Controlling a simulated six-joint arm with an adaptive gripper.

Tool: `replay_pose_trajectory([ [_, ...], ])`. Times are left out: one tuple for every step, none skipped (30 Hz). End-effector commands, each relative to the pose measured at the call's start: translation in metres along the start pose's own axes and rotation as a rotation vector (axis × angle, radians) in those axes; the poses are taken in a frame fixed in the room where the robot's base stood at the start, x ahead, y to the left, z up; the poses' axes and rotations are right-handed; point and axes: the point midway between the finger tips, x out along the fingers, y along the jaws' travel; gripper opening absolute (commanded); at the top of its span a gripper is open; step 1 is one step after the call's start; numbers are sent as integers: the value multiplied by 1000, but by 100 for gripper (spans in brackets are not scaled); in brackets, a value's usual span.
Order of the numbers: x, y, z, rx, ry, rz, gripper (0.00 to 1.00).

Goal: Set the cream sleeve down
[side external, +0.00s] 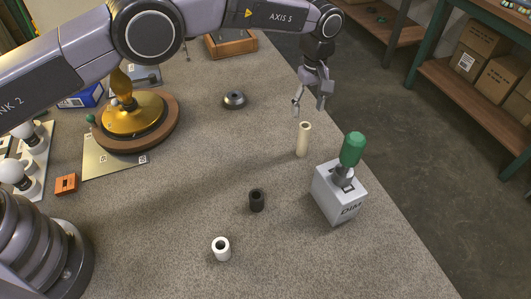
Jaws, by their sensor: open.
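The cream sleeve (303,140) is a tall, narrow, hollow tube standing upright on the grey work surface near its right edge. Its open top shows. My gripper (309,107) is open above the sleeve, fingers pointing down and spread to either side. A small gap seems to show between the fingertips and the sleeve's top, though the exact distance is hard to tell. Nothing is held between the fingers.
A grey box (338,192) with a green-topped part (352,149) stands close to the sleeve's right. A black sleeve (257,200), a white sleeve (221,248) and a dark round part (235,99) stand apart. A brass lamp base (134,117) is at left.

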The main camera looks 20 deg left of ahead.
Motion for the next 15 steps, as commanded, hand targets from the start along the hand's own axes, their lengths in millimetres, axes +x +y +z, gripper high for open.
replay_pose_trajectory([
  [-12,1,0,0,1,4,52],
  [-18,1,0,0,1,3,52],
  [-25,1,0,0,1,4,52],
  [-30,1,0,0,1,4,52],
  [-34,1,0,0,1,3,52],
  [-39,1,0,0,0,3,52],
  [-42,1,0,0,0,2,52],
  [-45,0,0,0,0,1,52],
  [-48,0,0,0,0,2,52],
  [-52,0,-2,2,1,4,52],
  [-57,-1,-4,4,1,6,52],
  [-66,-3,-8,10,2,12,52],
  [-76,-5,-12,18,4,19,52],
  [-87,-8,-18,29,5,26,52],
  [-105,-15,-27,46,9,38,52],
])
